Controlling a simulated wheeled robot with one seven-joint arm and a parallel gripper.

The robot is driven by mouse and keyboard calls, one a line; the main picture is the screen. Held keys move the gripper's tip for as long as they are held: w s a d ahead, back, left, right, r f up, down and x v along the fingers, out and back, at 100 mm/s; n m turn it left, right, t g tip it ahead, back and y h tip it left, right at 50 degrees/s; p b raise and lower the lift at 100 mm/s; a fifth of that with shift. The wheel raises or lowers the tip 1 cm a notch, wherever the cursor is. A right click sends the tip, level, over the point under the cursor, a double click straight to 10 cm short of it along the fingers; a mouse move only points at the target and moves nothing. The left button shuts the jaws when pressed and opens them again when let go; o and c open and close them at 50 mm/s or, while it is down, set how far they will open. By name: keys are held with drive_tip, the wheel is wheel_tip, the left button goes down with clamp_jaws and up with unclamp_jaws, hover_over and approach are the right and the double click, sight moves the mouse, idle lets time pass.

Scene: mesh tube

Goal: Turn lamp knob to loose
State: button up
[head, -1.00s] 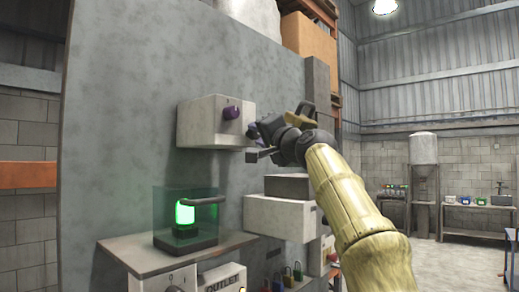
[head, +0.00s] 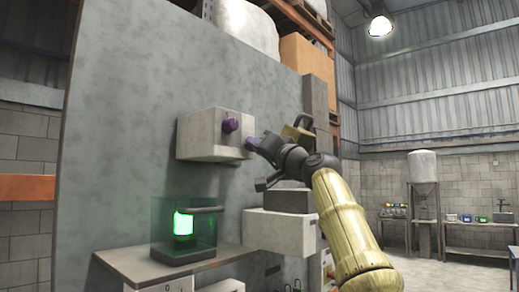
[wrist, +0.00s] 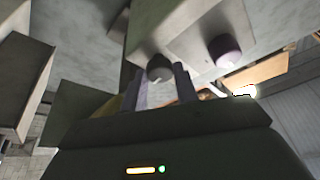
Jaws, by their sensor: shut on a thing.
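A pale box (head: 198,138) is mounted on the grey wall panel, with two knobs on its front. One is a purple knob (head: 231,125), standing free; it also shows in the wrist view (wrist: 224,50). The other is a dark knob (wrist: 160,67), mostly hidden by my gripper in the head view. My gripper (head: 252,143) is at the box's right side. In the wrist view its two fingers (wrist: 162,85) are shut on the dark knob, one on each side. A lamp (head: 183,222) glows green inside a clear case below the box. I cannot read any knob marking.
A shelf (head: 165,268) under the lamp case juts from the panel. Another pale box (head: 280,228) with a dark top sits below my gripper. An orange box (head: 305,55) stands high behind the panel. Open floor lies to the right.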

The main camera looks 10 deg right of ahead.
drive_tip(key=shift+w+f, duration=0.1)
drive_tip(key=o, duration=1)
drive_tip(key=shift+b+v, duration=6.25)
drive_tip(key=shift+v, duration=2.45)
